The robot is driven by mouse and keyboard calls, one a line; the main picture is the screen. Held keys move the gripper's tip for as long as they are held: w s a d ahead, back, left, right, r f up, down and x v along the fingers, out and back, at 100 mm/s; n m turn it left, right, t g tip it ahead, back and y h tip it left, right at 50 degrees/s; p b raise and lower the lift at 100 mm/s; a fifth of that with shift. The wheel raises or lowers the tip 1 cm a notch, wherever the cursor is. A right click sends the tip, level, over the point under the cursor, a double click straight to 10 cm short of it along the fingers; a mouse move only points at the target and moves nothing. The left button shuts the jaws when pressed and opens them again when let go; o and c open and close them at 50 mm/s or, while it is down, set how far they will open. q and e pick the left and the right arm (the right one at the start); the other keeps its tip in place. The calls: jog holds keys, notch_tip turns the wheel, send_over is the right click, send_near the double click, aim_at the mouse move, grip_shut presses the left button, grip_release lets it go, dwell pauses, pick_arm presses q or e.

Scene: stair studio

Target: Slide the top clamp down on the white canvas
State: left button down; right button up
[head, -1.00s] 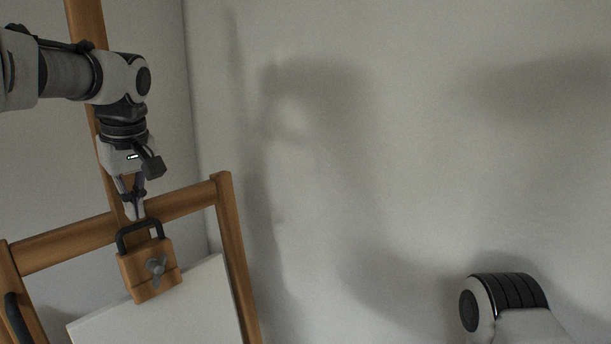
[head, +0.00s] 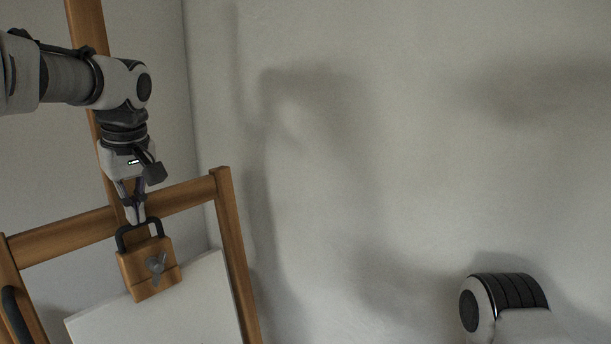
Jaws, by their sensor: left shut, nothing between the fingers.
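The top clamp (head: 137,277) is a wooden block with a black handle loop on top and a grey wing knob on its front. It sits over the top edge of the white canvas (head: 190,305), which leans on the wooden easel (head: 226,220). My left gripper (head: 136,220) is shut and empty, pointing down at the top bar of the handle. Its fingertips overlap the handle in this view; I cannot tell whether they touch it. My right gripper is not in view.
The easel's crossbar (head: 65,240) runs behind the clamp, and its mast (head: 88,30) rises behind my left arm. A black handle (head: 17,318) shows at the lower left. A bare pale wall (head: 390,150) fills the right side.

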aim_at(129, 184)
pick_arm(q)
jog(key=shift+f, duration=0.1)
notch_tip(129, 184, up, 2)
jog(key=p, duration=0.2)
jog(key=shift+w+r+p, duration=0.1)
jog(key=shift+r+p, duration=0.1)
jog(key=shift+p, duration=0.2)
notch_tip(129, 184, up, 2)
jog(key=shift+r+p, duration=0.1)
jog(key=shift+p, duration=0.3)
jog(key=shift+r, duration=0.7)
